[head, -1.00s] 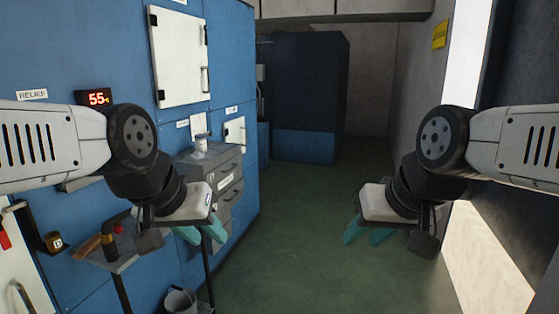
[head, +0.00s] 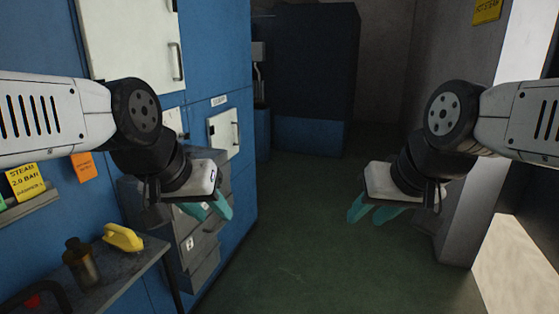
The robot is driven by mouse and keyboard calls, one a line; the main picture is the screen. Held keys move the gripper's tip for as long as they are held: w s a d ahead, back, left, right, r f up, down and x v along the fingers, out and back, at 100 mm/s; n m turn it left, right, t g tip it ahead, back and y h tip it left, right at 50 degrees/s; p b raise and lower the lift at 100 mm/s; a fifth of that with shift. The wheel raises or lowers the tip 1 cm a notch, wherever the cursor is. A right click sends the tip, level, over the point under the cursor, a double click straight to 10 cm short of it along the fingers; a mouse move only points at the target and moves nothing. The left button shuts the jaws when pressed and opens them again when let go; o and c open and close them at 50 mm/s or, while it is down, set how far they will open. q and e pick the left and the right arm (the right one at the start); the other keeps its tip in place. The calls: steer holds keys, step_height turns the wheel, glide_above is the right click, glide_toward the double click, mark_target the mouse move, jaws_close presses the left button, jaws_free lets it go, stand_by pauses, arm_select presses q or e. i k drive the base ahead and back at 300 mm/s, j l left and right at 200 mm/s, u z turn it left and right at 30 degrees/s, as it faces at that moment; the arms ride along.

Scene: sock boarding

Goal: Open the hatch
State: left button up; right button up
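A large white hatch door (head: 129,40) with a dark handle on its right side is set in the blue wall at the upper left and looks closed. A smaller white hatch door (head: 223,134) with a handle sits lower and farther along the same wall; it also looks closed. I cannot tell which one the task means. My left gripper (head: 208,208) has its teal fingers apart and is empty, in front of the grey drawer cabinet. My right gripper (head: 369,213) is also open and empty, over the aisle. Neither gripper appears to touch a door.
A grey drawer cabinet (head: 204,247) stands against the blue wall. A side table (head: 125,270) at lower left holds a dark bottle (head: 82,264) and a yellow object (head: 123,237). A pale pillar (head: 476,150) stands at right. The green aisle floor (head: 300,245) is clear.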

mark_target(222, 128)
steer(key=i, duration=2.1)
steer(key=i+u, duration=0.25)
steer(key=i, duration=0.15)
steer(key=i+l+u, duration=0.2)
steer(key=i, duration=0.15)
steer(key=u, duration=0.45)
